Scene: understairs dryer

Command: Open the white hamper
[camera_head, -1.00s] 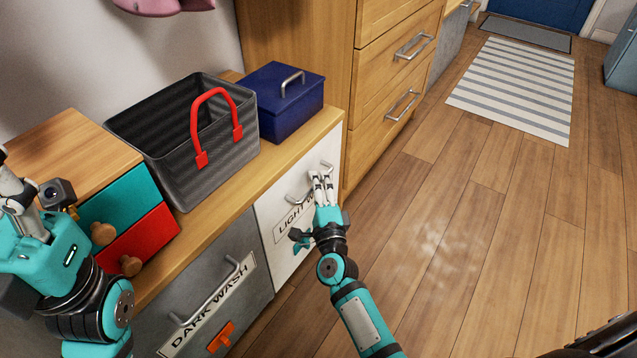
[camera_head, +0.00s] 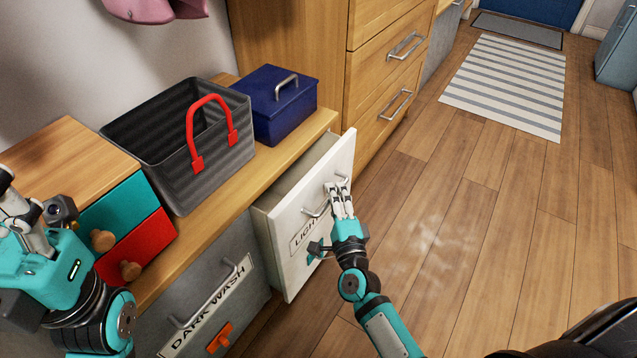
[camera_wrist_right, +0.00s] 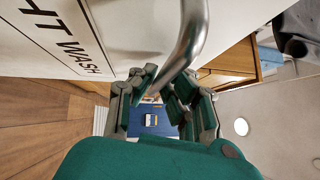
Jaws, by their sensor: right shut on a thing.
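The white hamper (camera_head: 285,236) is a drawer labelled as light wash, set below the wooden top. It stands partly pulled out, with its front clear of the cabinet and a gap along its upper edge. My right gripper (camera_head: 339,188) is shut on the hamper's metal handle (camera_head: 311,213). In the right wrist view the fingers (camera_wrist_right: 165,100) are around the handle bar (camera_wrist_right: 183,45), and the white front with its lettering (camera_wrist_right: 62,35) is close by. My left gripper (camera_head: 22,205) is at the left edge above the counter, and its fingertips are not clear.
The grey dark wash hamper (camera_head: 195,280) is shut beside the white one. On the counter stand a grey basket (camera_head: 170,150) with a red handle, a blue box (camera_head: 265,110) and a small drawer unit (camera_head: 60,160). The wooden floor (camera_head: 470,260) in front is clear.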

